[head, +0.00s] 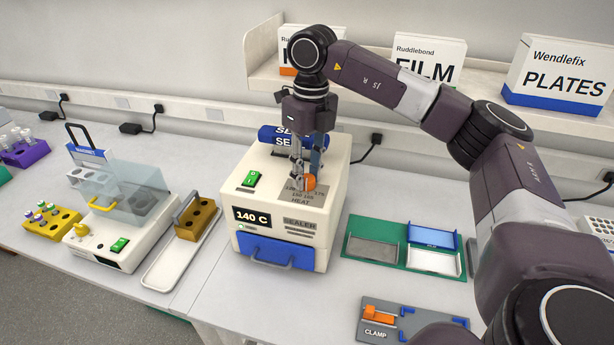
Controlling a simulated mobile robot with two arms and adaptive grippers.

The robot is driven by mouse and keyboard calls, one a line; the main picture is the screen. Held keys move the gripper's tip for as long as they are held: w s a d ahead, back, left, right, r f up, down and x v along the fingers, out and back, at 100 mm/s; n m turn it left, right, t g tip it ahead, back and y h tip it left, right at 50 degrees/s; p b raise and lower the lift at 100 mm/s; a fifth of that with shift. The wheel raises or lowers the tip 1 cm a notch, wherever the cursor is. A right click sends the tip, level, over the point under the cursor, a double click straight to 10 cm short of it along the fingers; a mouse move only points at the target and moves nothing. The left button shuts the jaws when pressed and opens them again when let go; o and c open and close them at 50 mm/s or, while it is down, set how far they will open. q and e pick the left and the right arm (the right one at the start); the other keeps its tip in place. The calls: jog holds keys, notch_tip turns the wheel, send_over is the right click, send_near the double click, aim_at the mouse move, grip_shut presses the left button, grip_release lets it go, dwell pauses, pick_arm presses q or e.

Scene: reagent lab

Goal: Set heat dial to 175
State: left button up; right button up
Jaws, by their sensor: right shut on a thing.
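The plate sealer (252,215) is a cream box with a blue front drawer, standing mid-bench. Its display (258,217) reads 140 C. The orange heat dial (310,183) is on the sloped top panel, at the right above the word HEAT. Numbers are printed around it, one of them 175, and some are covered by my gripper. My right gripper (304,180) points down from above and is shut on the dial. The dial's pointer is too small to make out. My left gripper is not in view.
A green rocker switch (251,178) and a blue film roll (275,137) are close to the gripper on the sealer. A green mat with plate holders (376,265) and a grey clamp board (375,334) lie to the right. A machine with a clear lid (126,190) stands left.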

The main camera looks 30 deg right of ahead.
aim_at(306, 175)
jog(key=n+b, duration=0.1)
jog(key=n, duration=0.3)
jog(key=shift+n, duration=0.3)
jog(key=shift+a+n, duration=0.1)
jog(key=shift+n, duration=2.5)
jog(key=o, duration=1.2)
jog(key=shift+c, duration=0.2)
notch_tip(306, 175, up, 12)
jog(key=shift+w+d, duration=0.2)
jog(key=shift+w, duration=0.1)
